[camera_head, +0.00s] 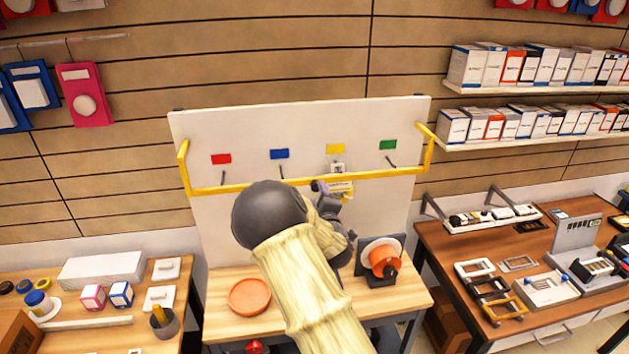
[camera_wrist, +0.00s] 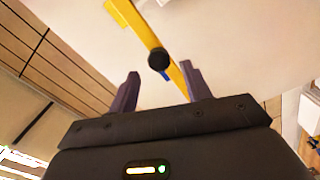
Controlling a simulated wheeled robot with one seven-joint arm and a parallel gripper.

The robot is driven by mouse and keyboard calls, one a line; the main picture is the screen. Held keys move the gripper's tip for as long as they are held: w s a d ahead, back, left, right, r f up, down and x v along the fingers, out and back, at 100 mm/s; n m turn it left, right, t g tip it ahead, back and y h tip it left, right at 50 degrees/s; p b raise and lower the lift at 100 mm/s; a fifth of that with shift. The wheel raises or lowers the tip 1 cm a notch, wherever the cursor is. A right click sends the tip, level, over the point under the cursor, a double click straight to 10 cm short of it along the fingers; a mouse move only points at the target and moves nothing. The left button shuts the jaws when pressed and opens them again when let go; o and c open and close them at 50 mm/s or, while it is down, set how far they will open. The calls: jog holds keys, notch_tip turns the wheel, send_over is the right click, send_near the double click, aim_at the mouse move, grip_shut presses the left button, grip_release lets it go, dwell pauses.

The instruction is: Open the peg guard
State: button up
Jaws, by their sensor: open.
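The peg guard (camera_head: 228,188) is a yellow bar that runs across the front of a white pegboard (camera_head: 305,130), with upright ends at both sides. Pegs sit under red (camera_head: 221,158), blue (camera_head: 279,154), yellow (camera_head: 336,149) and green (camera_head: 388,145) labels. My gripper (camera_head: 325,187) is at the middle of the bar, partly hidden by my arm. In the wrist view my gripper (camera_wrist: 160,70) is open, its two dark fingers apart. The yellow bar (camera_wrist: 146,36) and a round black knob (camera_wrist: 159,60) on it show between and beyond the fingers. Contact cannot be told.
Below the board, a wooden table holds an orange dish (camera_head: 249,296) and an orange-and-black item (camera_head: 382,260). Side tables stand left (camera_head: 130,335) and right (camera_head: 440,250) with many small goods. Shelves of boxes (camera_head: 530,65) hang at the upper right.

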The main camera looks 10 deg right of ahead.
aim_at(315, 188)
jog(key=w+p, duration=0.1)
jog(key=w, duration=0.2)
jog(key=shift+w+r+p, duration=0.15)
jog(key=shift+w+p, duration=0.2)
jog(key=shift+w, duration=0.8)
jog(key=shift+c, duration=0.2)
grip_shut()
